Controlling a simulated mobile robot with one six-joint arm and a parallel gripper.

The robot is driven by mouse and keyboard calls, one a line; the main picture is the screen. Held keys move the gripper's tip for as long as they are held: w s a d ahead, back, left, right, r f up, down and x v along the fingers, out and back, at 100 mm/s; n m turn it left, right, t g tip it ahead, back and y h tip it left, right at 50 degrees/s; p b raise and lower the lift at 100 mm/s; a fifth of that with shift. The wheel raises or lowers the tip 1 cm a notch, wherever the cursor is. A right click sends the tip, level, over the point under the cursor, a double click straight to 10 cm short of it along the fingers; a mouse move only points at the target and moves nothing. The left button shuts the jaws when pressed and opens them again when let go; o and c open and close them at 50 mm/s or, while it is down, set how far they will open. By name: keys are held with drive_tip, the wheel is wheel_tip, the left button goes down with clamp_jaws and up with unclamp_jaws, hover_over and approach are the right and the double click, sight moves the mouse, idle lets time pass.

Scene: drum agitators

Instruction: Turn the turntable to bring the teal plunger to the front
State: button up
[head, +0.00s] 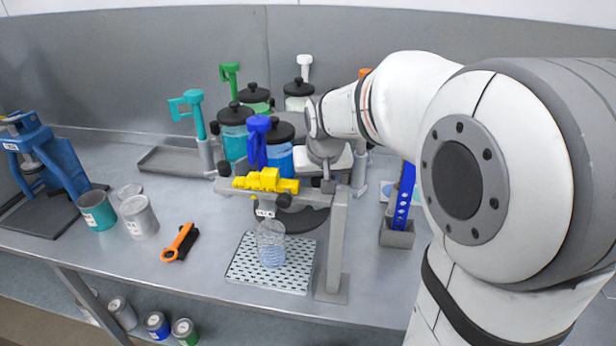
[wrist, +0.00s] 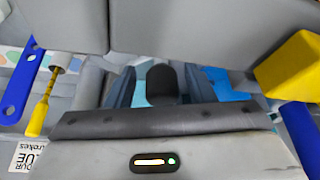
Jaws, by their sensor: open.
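The teal plunger (head: 187,100) stands at the left of the canister cluster, its bent handle raised above a grey cylinder. The turntable's base is mostly hidden by canisters, the yellow-topped stand and my arm. The blue plunger (head: 257,138) is nearest the front, by a blue canister (head: 279,160). The green plunger (head: 230,72) and white plunger (head: 304,66) are at the back. An orange one (head: 364,72) is mostly hidden behind my arm. My gripper (head: 328,184) points down right of the blue canister. In the wrist view, a black knob (wrist: 162,84) shows between its open fingers; contact is unclear.
A grey stand with a yellow piece (head: 265,180) is in front, over a clear cup (head: 271,243) on a perforated tray (head: 240,272). A blue perforated strip (head: 404,196) stands right. Paint tins (head: 139,216), an orange-handled tool (head: 178,242) and a blue press (head: 50,160) are left.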

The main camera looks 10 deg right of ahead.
drive_tip(key=shift+x, duration=1.45)
drive_tip(key=shift+a, duration=0.1)
drive_tip(key=shift+c, duration=0.6)
clamp_jaws()
